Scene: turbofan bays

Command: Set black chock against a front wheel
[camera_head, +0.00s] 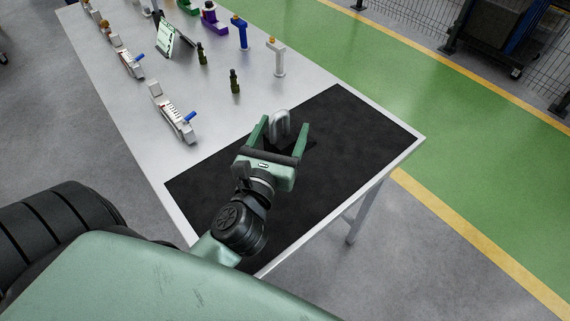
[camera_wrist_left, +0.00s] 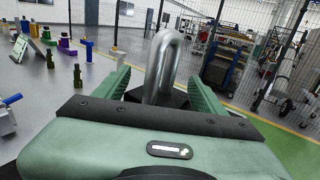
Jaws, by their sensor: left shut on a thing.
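My left gripper (camera_head: 281,132) is over the black mat on the table, its green fingers closed on the sides of the black chock (camera_wrist_left: 172,98). The chock has a grey metal loop handle (camera_head: 280,124), which stands up between the fingers. The handle also shows large in the left wrist view (camera_wrist_left: 162,66). The black body hardly stands out from the mat in the head view, and I cannot tell whether it touches the mat. No front wheel can be made out for certain. My right gripper is not in view.
The black mat (camera_head: 365,125) covers the near end of the grey table (camera_head: 205,110). Beyond it stand a white-and-grey device (camera_head: 172,114), dark green bottles (camera_head: 235,82), a white post (camera_head: 278,58) and a blue post (camera_head: 240,34). A wheeled cart (camera_head: 490,40) stands across the green floor by a fence.

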